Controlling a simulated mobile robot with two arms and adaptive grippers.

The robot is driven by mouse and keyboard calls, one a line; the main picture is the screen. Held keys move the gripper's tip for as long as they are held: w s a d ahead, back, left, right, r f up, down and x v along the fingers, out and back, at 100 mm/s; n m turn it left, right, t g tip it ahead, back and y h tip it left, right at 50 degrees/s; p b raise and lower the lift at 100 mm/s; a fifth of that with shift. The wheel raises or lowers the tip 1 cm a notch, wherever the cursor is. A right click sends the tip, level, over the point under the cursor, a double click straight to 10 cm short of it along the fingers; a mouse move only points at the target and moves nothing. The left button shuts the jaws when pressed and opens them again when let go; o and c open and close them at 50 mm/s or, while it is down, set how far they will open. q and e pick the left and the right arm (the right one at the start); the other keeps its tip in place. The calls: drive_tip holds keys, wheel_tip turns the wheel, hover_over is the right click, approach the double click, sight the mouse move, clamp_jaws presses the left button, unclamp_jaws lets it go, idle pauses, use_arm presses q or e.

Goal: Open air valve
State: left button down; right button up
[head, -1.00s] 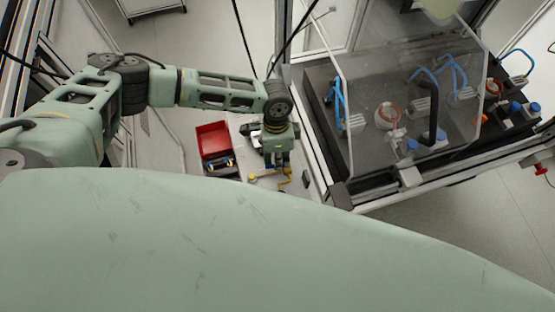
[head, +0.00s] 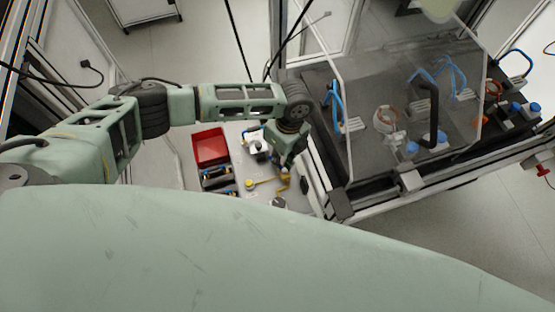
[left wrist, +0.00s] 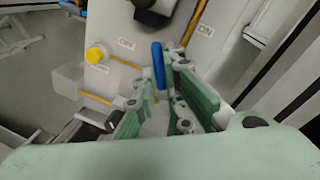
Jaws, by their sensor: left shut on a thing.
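The air valve's blue lever (left wrist: 158,65) stands up from the white panel (left wrist: 120,72) in the left wrist view. My left gripper (left wrist: 163,88) is shut on this lever, with a green-padded finger on each side of it. The valve body under the lever is mostly hidden by the fingers. An "ON" label (left wrist: 205,31) lies on the panel to the right, and another label (left wrist: 127,44) lies to the left of the lever. In the head view my left gripper (head: 285,168) is tilted over the panel beside the yellow pipe. My right gripper is not in view.
A yellow knob (left wrist: 96,54) sits left of the lever. A red bin (head: 210,147) and dark trays (head: 216,178) stand left of the gripper. A clear-walled enclosure (head: 400,100) with blue hoses stands close on the right.

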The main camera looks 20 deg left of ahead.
use_arm(q)
drive_tip(key=m, duration=0.3)
drive_tip(key=d+m+y, duration=0.1)
drive_tip(key=m, duration=0.1)
drive_tip(key=shift+w+t, duration=0.3)
drive_tip(key=shift+m, duration=0.3)
drive_tip(key=c, duration=1.9)
unclamp_jaws()
drive_tip(key=shift+a+r, duration=0.1)
drive_tip(key=v, duration=0.7)
drive_tip(key=shift+r, duration=0.25)
drive_tip(key=shift+s+f, duration=0.1)
